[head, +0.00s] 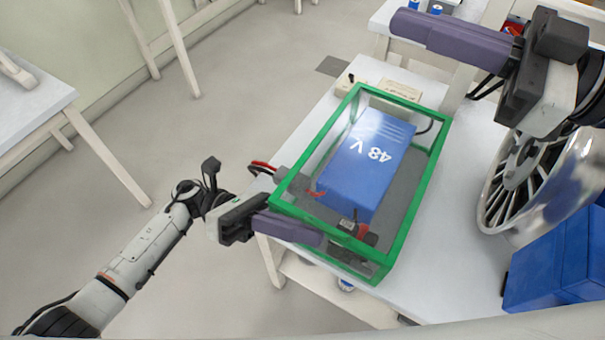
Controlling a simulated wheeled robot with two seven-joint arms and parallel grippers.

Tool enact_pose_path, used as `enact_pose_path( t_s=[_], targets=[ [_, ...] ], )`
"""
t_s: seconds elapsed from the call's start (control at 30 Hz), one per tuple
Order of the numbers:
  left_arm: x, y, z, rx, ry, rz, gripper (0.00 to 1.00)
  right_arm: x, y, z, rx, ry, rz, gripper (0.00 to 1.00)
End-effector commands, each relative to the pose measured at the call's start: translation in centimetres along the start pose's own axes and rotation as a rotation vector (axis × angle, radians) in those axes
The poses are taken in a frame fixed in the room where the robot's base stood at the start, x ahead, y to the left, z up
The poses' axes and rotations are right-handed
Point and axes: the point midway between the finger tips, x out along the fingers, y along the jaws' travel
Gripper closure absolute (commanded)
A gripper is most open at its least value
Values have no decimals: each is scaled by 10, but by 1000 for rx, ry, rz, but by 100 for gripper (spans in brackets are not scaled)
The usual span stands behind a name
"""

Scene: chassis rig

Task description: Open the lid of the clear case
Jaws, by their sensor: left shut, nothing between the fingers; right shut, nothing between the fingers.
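The clear case (408,218) has green edges and see-through walls, and it stands on a white table. Its lid looks closed, with the green frame flush around the top. A blue block marked "48 V" (366,165) lies inside. My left gripper (318,238) is shut and empty at the case's front left corner; it overlaps the green edge in the picture, and I cannot tell whether it touches. My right gripper (398,22) is shut and empty, above and beyond the far right of the case.
A silver wheel rim (530,185) and a blue bin (550,265) are at the right. The white table (455,210) has a bare strip right of the case. Red and black cables (262,167) stick out at the case's left side. Small pale boxes (400,90) sit behind it.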

Motion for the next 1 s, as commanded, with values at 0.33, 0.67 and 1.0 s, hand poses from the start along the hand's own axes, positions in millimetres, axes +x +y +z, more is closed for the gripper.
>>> enact_pose_path(
  t_s=[0.33,0.67,1.0],
  targets=[
    [0,-3,5,-11,2,4,100,0,0,0,0,0,0,100],
    [5,-12,20,-59,-1,15,100,0,0,0,0,0,0,100],
    [5,-12,20,-58,-1,15,100,0,0,0,0,0,0,75]
  ],
)
